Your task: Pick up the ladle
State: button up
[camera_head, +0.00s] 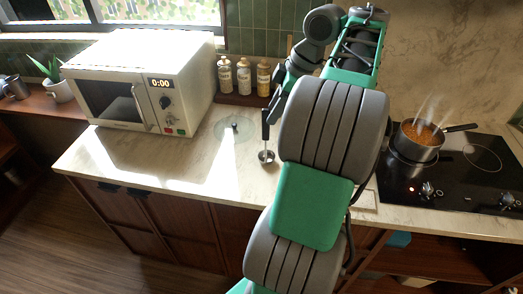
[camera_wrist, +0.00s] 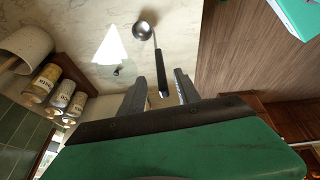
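The ladle (camera_head: 266,156) has a round steel bowl and a black handle. It shows over the counter in the head view, left of my arm. In the wrist view the ladle (camera_wrist: 158,62) has its bowl at the top, and its handle runs down between my fingers. My gripper (camera_wrist: 161,78) is open, with a finger on each side of the handle end and a visible gap on both sides. In the head view my arm hides most of the gripper. I cannot tell whether the ladle touches the counter.
A microwave (camera_head: 145,80) stands left on the counter (camera_head: 180,165), with a glass lid (camera_head: 234,129) beside it. Several labelled bottles (camera_head: 244,77) stand behind. A steaming pot (camera_head: 419,138) sits on the black stove (camera_head: 470,175) at right. A potted plant (camera_head: 58,88) is far left.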

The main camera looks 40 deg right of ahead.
jog(key=b, duration=0.4)
send_over(266, 141)
notch_tip(266, 141, down, 6)
jog(key=shift+w+d+f, duration=0.1)
jog(key=shift+w, duration=0.05)
jog(key=shift+p, duration=0.35)
jog(key=shift+c, duration=0.3)
grip_shut()
